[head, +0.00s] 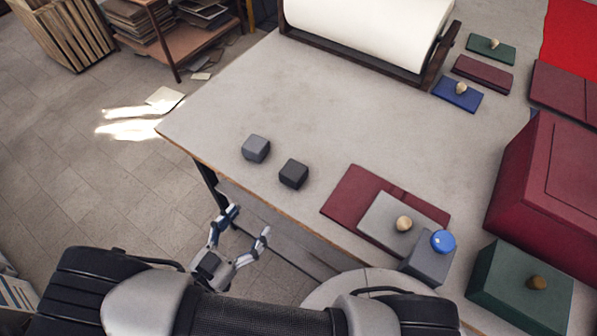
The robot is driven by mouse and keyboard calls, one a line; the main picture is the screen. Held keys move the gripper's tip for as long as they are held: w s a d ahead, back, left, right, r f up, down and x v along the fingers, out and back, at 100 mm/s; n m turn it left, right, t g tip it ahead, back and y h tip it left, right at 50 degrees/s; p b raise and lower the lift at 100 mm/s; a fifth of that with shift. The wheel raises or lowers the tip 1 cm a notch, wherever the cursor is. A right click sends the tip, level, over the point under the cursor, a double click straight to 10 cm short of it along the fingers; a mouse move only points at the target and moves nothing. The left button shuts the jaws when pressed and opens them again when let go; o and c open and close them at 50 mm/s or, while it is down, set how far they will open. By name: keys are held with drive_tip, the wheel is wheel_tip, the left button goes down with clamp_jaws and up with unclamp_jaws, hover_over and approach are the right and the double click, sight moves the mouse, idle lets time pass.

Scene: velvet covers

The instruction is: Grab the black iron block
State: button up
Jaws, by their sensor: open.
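The black iron block (293,174) is a small dark cube on the grey table top (330,120), near the table's front edge. A lighter grey cube (256,149) sits to its upper left, a small gap apart. My gripper (248,226) is open and empty, below and left of the black block. In the picture its fingers lie over the floor and the area under the table's front edge, clear of both cubes. Nothing covers the black block.
A maroon folder (345,195) with a grey knobbed panel (385,222) lies right of the black block. A grey box with a blue knob (443,241), a green box (510,290) and a large maroon box (545,190) stand further right. A white roll (370,30) is behind. The table's middle is clear.

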sight(288, 179)
drive_tip(key=b+x, duration=0.2)
drive_tip(key=x, duration=1)
drive_tip(key=shift+r, duration=0.1)
drive_tip(key=x, duration=0.1)
drive_tip(key=b+x, duration=0.1)
drive_tip(key=x, duration=0.2)
drive_tip(key=shift+s+d, duration=0.15)
drive_tip(key=shift+d, duration=0.25)
drive_tip(key=shift+w+d+r, duration=0.1)
drive_tip(key=shift+w+d, duration=0.15)
drive_tip(key=shift+w, duration=0.2)
drive_tip(key=shift+c, duration=0.4)
clamp_jaws()
drive_tip(key=shift+r, duration=0.1)
